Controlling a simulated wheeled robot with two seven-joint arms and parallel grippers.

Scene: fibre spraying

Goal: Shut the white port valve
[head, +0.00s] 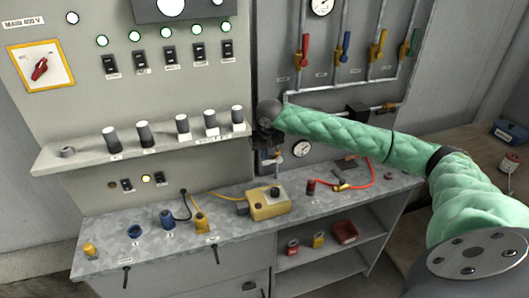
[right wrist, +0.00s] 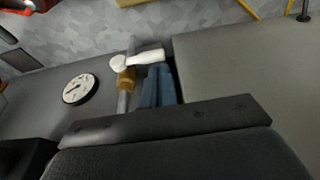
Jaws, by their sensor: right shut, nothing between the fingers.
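The white port valve (right wrist: 138,59) shows in the right wrist view as a white lever on a brass body (right wrist: 126,80) on a grey vertical pipe. The lever points to the right there, crosswise to the pipe. My right gripper (right wrist: 157,82) is shut and empty; its blue fingers are beside the pipe with their tips at the lever. I cannot tell whether they touch it. In the head view my right gripper (head: 266,152) is at the right edge of the left cabinet, and it mostly hides the valve. My left gripper is not in view.
A round gauge (head: 302,149) is beside the pipe. The metal counter (head: 330,205) below carries a yellow box (head: 268,203) and red and yellow cables. A shelf of knobs (head: 145,146) is to the left. Valves with red, blue, yellow and green handles (head: 304,50) are above.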

